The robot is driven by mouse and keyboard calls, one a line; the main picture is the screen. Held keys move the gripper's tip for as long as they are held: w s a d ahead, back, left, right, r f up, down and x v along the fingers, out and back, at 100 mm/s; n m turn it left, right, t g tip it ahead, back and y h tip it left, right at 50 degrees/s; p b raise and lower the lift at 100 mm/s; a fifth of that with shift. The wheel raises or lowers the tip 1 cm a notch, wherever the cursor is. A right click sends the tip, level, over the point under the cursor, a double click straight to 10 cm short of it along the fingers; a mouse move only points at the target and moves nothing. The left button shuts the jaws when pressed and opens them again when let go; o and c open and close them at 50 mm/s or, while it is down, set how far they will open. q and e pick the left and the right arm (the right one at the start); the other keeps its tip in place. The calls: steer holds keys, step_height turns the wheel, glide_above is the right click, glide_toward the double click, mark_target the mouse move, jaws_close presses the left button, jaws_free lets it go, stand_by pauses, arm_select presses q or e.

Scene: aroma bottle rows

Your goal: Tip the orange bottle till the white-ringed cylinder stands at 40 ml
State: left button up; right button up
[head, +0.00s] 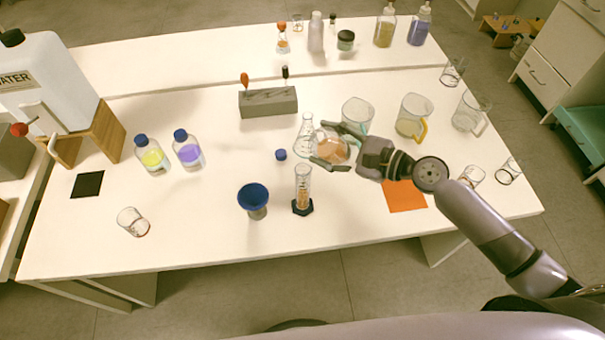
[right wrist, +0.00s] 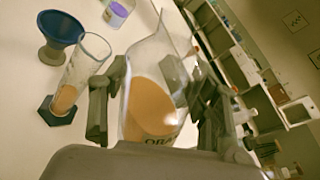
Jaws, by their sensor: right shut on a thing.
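The orange bottle (head: 331,150) is clear, with orange liquid inside, and is held by my right gripper (head: 338,147) above the table. It looks tilted; no stream shows from it. In the right wrist view the bottle (right wrist: 152,108) sits between my fingers, with part of its label showing. The measuring cylinder (head: 303,186) stands upright on a dark hexagonal base, left of and nearer than the bottle. It holds some orange liquid, also seen in the right wrist view (right wrist: 66,97). Its ring and graduations are too small to read. My left gripper is out of view.
A blue funnel (head: 253,196) stands left of the cylinder. A blue cap (head: 281,155) and a conical flask (head: 305,137) are close behind. Several beakers and jugs, including a yellow-handled jug (head: 412,116), stand right. An orange mat (head: 405,196) lies under my arm. The front left table is mostly clear.

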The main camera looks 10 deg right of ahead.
steer(key=shift+w+d+f+m+y+b, duration=0.15)
steer(key=shift+f+m+b, duration=0.25)
steer(key=shift+f+b, duration=0.4)
steer(key=shift+d+f+m+y+b, duration=0.2)
steer(key=shift+f+m+b, duration=0.25)
steer(key=shift+b, duration=0.65)
steer(key=shift+w+d+f+m+y+b, duration=0.15)
steer(key=shift+f+m+b, duration=0.2)
steer(key=shift+f+b, duration=0.5)
steer(key=shift+b, duration=0.55)
steer(key=shift+m+y, duration=0.3)
steer(key=shift+w+d+f+m+b, duration=0.15)
steer(key=shift+f+m+b, duration=0.35)
steer(key=shift+f+b, duration=0.6)
steer(key=shift+w+d+f+m+t+y+b, duration=0.15)
steer(key=shift+d+f+m+t+y+b, duration=0.25)
steer(key=shift+m+b, duration=0.45)
steer(key=shift+a, duration=0.1)
